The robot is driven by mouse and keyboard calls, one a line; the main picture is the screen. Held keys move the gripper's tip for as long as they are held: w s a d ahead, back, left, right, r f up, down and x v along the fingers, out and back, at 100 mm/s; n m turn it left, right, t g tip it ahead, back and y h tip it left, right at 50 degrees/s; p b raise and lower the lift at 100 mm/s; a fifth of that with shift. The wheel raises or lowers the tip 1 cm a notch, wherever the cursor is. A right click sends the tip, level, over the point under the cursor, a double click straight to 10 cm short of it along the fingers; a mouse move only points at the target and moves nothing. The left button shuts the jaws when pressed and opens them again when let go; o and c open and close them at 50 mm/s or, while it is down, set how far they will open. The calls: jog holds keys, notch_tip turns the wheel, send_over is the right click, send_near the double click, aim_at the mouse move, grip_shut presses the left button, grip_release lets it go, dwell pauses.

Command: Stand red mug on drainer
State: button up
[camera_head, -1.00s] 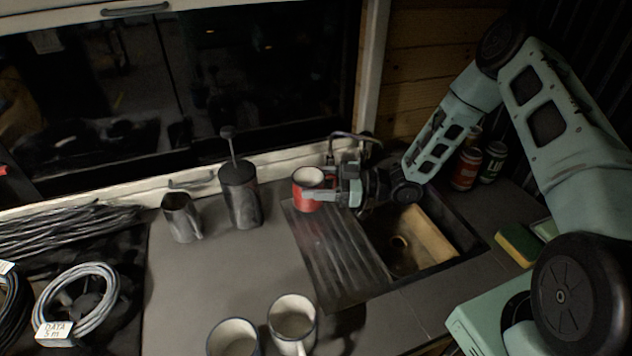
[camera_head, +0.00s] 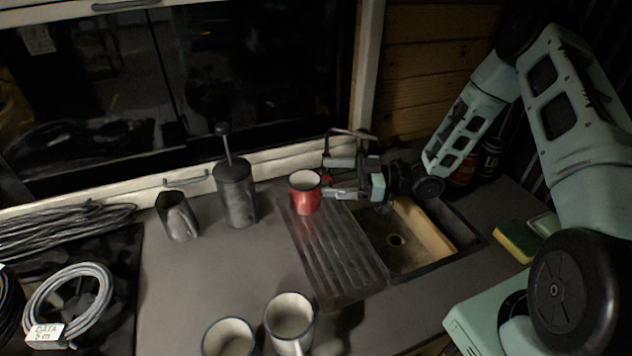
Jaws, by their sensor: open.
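The red mug (camera_head: 304,194) stands upright at the back left end of the ribbed drainer (camera_head: 335,255), with its white inside showing at the top. My gripper (camera_head: 333,178) is just to the right of the mug, pointing left with its fingers apart. The fingers look clear of the mug's body, though I cannot tell whether a tip still touches its right side. The mug's handle is not clearly visible.
The sink (camera_head: 410,240) lies right of the drainer, with a tap behind my gripper. A dark French press (camera_head: 237,195) and a metal jug (camera_head: 177,216) stand left of the mug. Two pale mugs (camera_head: 290,318) (camera_head: 230,338) stand in front. A sponge (camera_head: 516,241) lies at right.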

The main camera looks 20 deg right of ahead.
jog(key=b+v, duration=0.1)
jog(key=v, duration=0.5)
jog(key=shift+d+b, duration=0.3)
jog(key=shift+b, duration=0.05)
jog(key=shift+s, duration=0.15)
